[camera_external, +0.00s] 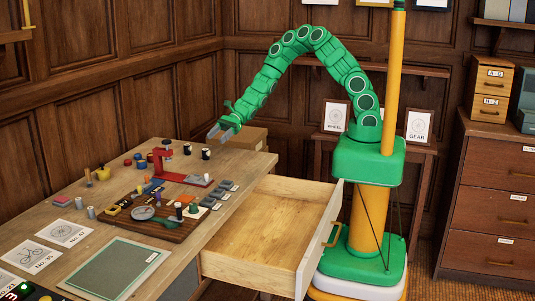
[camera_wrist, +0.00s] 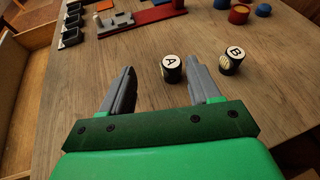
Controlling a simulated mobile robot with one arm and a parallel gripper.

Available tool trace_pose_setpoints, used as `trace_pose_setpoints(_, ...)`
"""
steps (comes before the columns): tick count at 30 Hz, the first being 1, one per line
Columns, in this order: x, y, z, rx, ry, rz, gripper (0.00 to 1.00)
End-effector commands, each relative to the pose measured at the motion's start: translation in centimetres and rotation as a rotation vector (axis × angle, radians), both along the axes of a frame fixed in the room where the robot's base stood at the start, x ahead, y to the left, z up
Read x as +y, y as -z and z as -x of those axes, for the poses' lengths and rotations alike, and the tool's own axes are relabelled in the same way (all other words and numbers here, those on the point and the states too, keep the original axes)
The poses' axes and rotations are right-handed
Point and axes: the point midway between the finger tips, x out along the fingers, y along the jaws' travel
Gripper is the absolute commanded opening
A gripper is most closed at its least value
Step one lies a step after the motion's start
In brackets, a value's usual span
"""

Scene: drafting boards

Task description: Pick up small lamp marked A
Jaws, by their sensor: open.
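The small lamp marked A (camera_wrist: 171,68) is a short dark cylinder with a white top bearing a black A, upright on the wooden table. In the wrist view it shows between my fingers, closer to the right one. My gripper (camera_wrist: 160,66) is open and empty. In the external view a dark cylinder with a pale top (camera_external: 206,153), apparently lamp A, stands just below and left of my gripper (camera_external: 217,134). A like lamp marked B (camera_wrist: 231,60) stands to the right of A, with a gap between them.
A red stand (camera_external: 165,165) with a long base stands left of the lamps. Several coloured pots are beyond it. An open, empty drawer (camera_external: 265,235) juts from the table. The table around lamp A is mostly clear.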

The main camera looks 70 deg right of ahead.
Motion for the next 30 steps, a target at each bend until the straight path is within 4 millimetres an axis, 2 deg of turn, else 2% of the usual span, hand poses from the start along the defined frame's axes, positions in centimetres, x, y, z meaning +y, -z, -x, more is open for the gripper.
trace_pose_setpoints(3,-0.7,1.9,-0.8,0.050,0.051,-0.001,0.62)
trace_pose_setpoints(10,-0.8,3.2,-1.2,0.078,0.080,0.000,0.62)
trace_pose_setpoints(25,2.0,4.3,-1.9,0.077,0.075,-0.001,0.62)
trace_pose_setpoints(30,3.6,5.0,-2.5,0.076,0.075,-0.001,0.62)
